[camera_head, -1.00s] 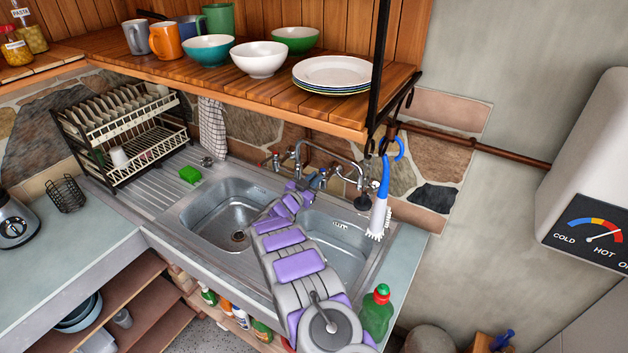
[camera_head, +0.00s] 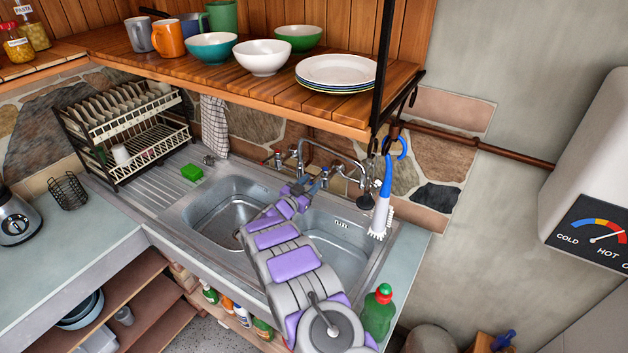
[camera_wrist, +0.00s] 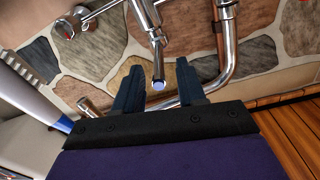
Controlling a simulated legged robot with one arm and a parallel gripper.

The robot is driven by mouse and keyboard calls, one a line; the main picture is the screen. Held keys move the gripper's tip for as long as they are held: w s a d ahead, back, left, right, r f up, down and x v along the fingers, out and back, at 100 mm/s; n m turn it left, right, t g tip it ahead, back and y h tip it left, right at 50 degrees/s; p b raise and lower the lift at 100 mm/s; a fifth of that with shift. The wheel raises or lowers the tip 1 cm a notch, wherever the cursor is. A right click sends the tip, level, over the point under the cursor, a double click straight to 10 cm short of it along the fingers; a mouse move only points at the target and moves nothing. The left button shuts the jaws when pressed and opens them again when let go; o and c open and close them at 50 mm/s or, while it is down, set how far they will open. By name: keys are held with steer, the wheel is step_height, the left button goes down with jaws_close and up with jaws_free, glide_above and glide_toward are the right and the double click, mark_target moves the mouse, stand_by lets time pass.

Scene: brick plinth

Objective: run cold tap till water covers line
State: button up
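In the wrist view, a chrome tap part with a blue-marked end (camera_wrist: 158,85) shows between my fingertips, with a gap to each finger. My gripper (camera_wrist: 158,82) is open and empty, its two dark fingers apart. A red-marked tap handle (camera_wrist: 70,24) is at the upper left of that view. In the head view, the chrome taps and spouts (camera_head: 300,150) line the wall behind the sink, and my gripper (camera_head: 312,186) is close to them, small and partly hidden. The steel sink has a left basin (camera_head: 215,205) and a right basin (camera_head: 345,240).
A blue-handled brush (camera_head: 384,195) hangs right of the taps. A wooden shelf with bowls and plates (camera_head: 335,72) overhangs the sink. A green bottle (camera_head: 378,312) stands at the front right. A dish rack (camera_head: 130,130) and green sponge (camera_head: 192,172) are left.

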steer(key=v, duration=1.3)
steer(key=shift+s+a, duration=0.15)
steer(key=shift+a, duration=0.3)
steer(key=w+a+r+n+y+b, duration=0.3)
steer(key=a+r+n+y, duration=0.1)
steer(key=r+y, duration=0.4)
steer(key=s+r+n+g+y, duration=0.2)
steer(key=s+y, duration=0.2)
steer(key=s+d+f+n+g+b, duration=0.1)
steer(key=s+d+g, duration=0.3)
steer(key=s, duration=1.3)
steer(key=s+d+n+g+b, duration=0.1)
steer(key=s+d+g, duration=0.4)
steer(key=s+d, duration=0.5)
steer(key=s+d+f+n+g+h+b, duration=0.1)
steer(key=s+d+g+b, duration=0.2)
steer(key=s, duration=2.2)
steer(key=d+g, duration=0.2)
steer(key=d, duration=0.2)
steer(key=shift+s+d+f+n, duration=0.25)
steer(key=shift+s+f+n, duration=0.1)
steer(key=shift+n, duration=0.05)
